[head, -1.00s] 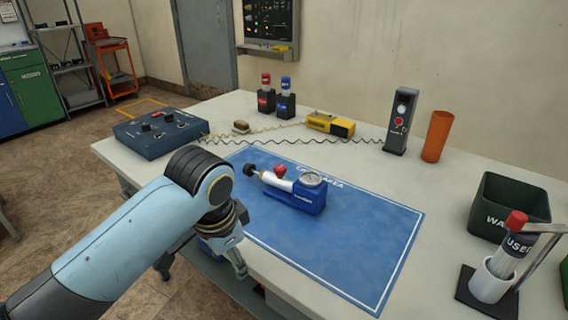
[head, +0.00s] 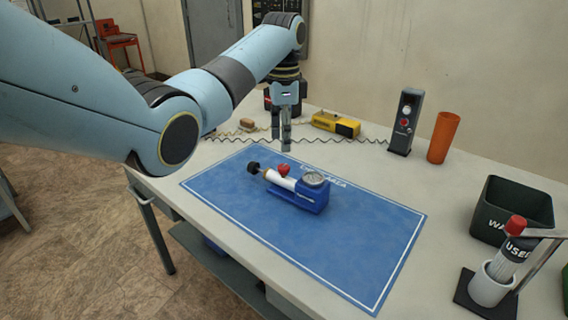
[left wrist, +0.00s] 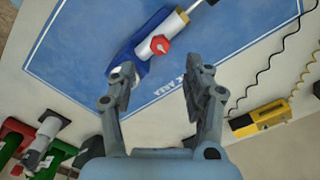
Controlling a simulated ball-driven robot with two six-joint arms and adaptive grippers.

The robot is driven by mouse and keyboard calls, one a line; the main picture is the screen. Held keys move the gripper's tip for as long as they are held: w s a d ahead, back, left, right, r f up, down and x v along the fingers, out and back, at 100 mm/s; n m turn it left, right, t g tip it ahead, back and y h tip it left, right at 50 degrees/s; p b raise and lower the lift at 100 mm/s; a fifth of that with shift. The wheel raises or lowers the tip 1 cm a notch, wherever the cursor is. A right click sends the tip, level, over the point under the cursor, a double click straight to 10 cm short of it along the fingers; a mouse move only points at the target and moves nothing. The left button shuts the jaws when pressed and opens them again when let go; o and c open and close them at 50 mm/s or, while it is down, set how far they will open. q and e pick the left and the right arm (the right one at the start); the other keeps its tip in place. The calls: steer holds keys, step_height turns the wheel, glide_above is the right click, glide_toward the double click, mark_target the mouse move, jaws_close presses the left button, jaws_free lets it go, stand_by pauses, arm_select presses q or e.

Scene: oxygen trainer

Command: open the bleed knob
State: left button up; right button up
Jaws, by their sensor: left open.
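The blue device (head: 297,194) lies on the blue mat (head: 350,240), with a white cylinder, a round gauge (head: 315,179) and a black end knob (head: 253,168). A red knob (head: 284,169) sticks up from its side; it also shows in the left wrist view (left wrist: 160,44). Which knob is the bleed knob is not labelled. My left gripper (head: 286,148) hangs fingers down over the far side of the device, apart from it. In the left wrist view its open, empty fingers (left wrist: 162,75) frame the space just short of the red knob. My right gripper is not in view.
A yellow device (head: 336,124) with a coiled cord lies behind the mat. A dark post (head: 404,122) and an orange cup (head: 442,137) stand at the back right. A waste bin (head: 502,210) and a used-tube holder (head: 490,287) are at the right. The mat's front is clear.

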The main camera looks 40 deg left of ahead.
mark_target(284, 166)
arm_select(q)
step_height(284, 166, down, 8)
steer(key=shift+r+b, duration=0.15)
steer(key=shift+b, duration=0.25)
jaws_close()
